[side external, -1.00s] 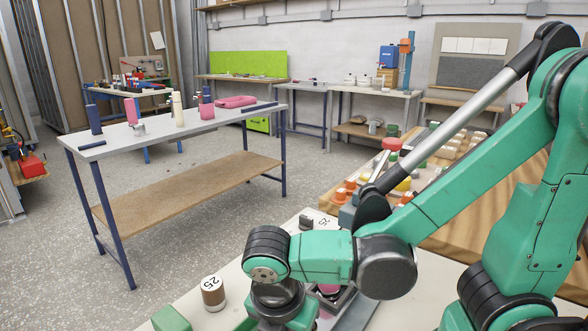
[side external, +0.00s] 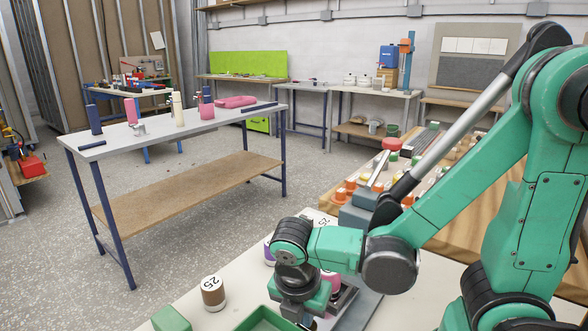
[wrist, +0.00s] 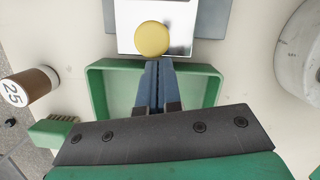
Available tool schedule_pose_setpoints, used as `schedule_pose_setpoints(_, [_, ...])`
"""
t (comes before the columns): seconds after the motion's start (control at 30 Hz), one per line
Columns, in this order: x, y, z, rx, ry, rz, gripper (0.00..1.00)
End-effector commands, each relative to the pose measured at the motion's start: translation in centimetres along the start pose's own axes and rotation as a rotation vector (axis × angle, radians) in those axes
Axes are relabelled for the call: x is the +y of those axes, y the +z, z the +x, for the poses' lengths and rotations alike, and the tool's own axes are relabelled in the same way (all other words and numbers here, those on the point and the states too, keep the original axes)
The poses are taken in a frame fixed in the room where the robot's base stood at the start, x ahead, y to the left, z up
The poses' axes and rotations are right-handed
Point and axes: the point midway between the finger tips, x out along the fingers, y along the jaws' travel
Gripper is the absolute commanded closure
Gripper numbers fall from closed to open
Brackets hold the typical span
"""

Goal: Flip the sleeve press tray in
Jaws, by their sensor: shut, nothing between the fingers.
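My gripper (wrist: 157,68) is shut and empty in the wrist view, its two blue-grey fingers side by side. The fingers are seen over a shallow green tray (wrist: 101,88), with their tips near its far wall. Just beyond is a shiny metal plate (wrist: 127,38) on a grey base (wrist: 212,18), with a round yellow part (wrist: 152,38) in front of it. I cannot tell which of these is the sleeve press tray. In the side view, the green tray (side external: 256,321) shows at the bottom edge, and my wrist hides much of the press area.
A brown-and-white cylinder marked 25 (side external: 213,293) stands left of the green tray. A green block (side external: 171,319) is nearby. A large grey round part (wrist: 304,52) is at the right in the wrist view. A wooden bench (side external: 470,225) with many small parts lies behind.

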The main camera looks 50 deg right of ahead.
Motion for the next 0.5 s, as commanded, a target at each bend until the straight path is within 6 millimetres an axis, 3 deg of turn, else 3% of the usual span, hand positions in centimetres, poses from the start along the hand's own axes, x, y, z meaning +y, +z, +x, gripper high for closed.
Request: schedule_pose_setpoints(0.5, [-2.3, 9.6, 2.4, -0.001, -0.003, 0.011, 1.0])
